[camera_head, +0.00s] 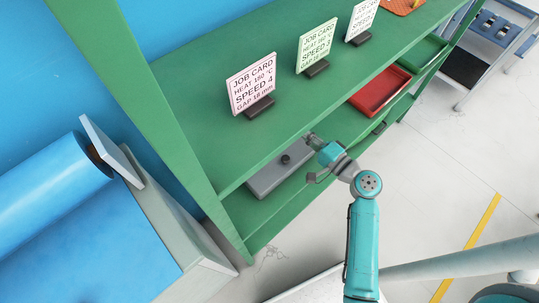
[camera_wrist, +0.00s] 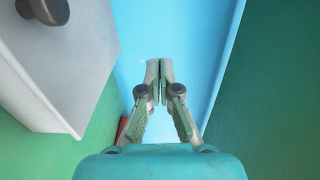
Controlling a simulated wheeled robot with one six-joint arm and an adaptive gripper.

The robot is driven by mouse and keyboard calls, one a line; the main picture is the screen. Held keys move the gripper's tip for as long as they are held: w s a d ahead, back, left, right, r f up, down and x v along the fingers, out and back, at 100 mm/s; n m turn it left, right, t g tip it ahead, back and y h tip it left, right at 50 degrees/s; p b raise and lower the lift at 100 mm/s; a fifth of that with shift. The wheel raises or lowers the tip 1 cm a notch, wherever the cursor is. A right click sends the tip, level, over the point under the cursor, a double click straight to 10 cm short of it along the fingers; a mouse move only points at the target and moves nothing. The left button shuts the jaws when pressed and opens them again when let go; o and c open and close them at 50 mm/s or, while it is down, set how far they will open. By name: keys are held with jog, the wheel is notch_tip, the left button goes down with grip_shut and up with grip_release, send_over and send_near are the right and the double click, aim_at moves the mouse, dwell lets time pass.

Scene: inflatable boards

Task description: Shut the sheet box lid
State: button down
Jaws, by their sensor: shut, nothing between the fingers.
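The sheet box (camera_head: 268,181) is a grey box on the rack's lower shelf in the head view, partly under the upper shelf. A dark round knob (camera_head: 286,159) stands on its grey upper face. In the wrist view the pale box (camera_wrist: 65,75) and its dark knob (camera_wrist: 45,8) fill the upper left, cut off by the frame. No open gap shows, but I cannot tell for certain how the lid sits. My gripper (camera_wrist: 160,65) is shut and empty, to the right of the box and apart from it. In the head view my gripper (camera_head: 310,137) is at the shelf edge.
The green rack (camera_head: 190,120) has its upper shelf over the box. Job cards (camera_head: 251,82) stand on that shelf. A red tray (camera_head: 379,91) and a green tray (camera_head: 423,54) lie farther right. A blue roll (camera_head: 50,190) is at left.

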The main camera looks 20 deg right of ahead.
jog(key=shift+s, duration=0.1)
jog(key=s+d+r, duration=0.2)
jog(key=s+r, duration=0.3)
jog(key=shift+s, duration=0.35)
dwell(0.5)
dwell(0.5)
jog(key=s+a+f+n+g+h, duration=0.1)
jog(key=s+a+f+g+h, duration=0.2)
jog(key=s+f, duration=0.35)
jog(key=s+a+f+n+g+h, duration=0.1)
jog(key=s+a+f+n+h, duration=0.15)
jog(key=s+a+f, duration=0.45)
jog(key=s+a+r+n+t, duration=0.1)
jog(key=s+a+r+n, duration=0.1)
jog(key=s+r+n, duration=0.9)
jog(key=s+r, duration=0.1)
jog(key=s, duration=0.3)
jog(key=shift+s+r+t, duration=0.3)
jog(key=shift+s+r, duration=0.05)
jog(key=shift+d, duration=0.1)
